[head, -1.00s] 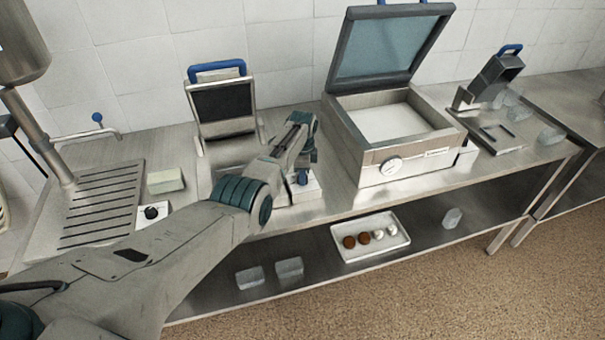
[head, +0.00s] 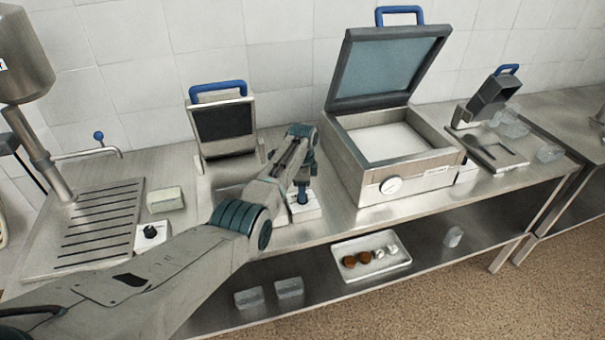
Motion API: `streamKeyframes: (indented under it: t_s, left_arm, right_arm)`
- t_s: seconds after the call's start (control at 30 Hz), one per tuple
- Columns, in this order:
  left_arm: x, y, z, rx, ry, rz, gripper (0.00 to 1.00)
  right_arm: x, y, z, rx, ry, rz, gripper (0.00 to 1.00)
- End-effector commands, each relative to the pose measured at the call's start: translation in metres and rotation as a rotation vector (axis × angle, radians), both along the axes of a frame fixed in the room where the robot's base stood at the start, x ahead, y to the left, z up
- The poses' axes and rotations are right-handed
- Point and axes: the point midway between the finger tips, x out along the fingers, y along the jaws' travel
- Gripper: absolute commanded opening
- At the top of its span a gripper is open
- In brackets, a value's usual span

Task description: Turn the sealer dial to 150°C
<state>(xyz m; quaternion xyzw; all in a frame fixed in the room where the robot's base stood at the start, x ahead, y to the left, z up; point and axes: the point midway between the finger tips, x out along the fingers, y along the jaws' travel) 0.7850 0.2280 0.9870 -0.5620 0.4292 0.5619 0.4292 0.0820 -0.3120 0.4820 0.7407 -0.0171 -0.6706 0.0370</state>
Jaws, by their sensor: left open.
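A white control box (head: 306,211) sits on the bench beside the blue-handled machine (head: 222,118). My left gripper (head: 302,194) points down over this box. It is open, with its fingertips at or just above the top of the box. Any dial there is hidden behind the fingers, so I cannot tell whether they are around it or touching it. No temperature marks can be read. A larger open-lidded machine (head: 357,172) stands to the right, with a round white dial (head: 391,186) on its front. My right gripper is not in view.
Another white box with a black knob (head: 150,232) sits by the slotted drain tray (head: 98,225) on the left. A pale block (head: 166,199) lies behind it. A smaller device (head: 487,103) stands at right. The lower shelf holds a white tray (head: 372,270) and clear containers.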

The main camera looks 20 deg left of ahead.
Motion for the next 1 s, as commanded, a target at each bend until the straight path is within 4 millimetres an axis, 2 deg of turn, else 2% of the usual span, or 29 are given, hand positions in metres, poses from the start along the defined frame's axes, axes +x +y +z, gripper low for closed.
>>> streamKeyframes:
  t_s: [0.3,0.43,0.6,1.0]
  left_arm:
    - [0.001,0.000,0.059,0.000,-0.005,0.000,0.52]
    - [0.001,0.000,0.076,0.000,-0.004,0.000,0.52]
    - [0.000,0.000,0.085,0.000,-0.002,0.000,0.52]
    - [0.000,0.000,0.086,0.000,-0.001,0.000,0.52]
  right_arm:
    - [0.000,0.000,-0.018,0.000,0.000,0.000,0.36]
    - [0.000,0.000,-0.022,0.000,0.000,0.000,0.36]
    - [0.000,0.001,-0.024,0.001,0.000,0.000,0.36]
    - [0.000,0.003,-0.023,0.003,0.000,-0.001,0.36]
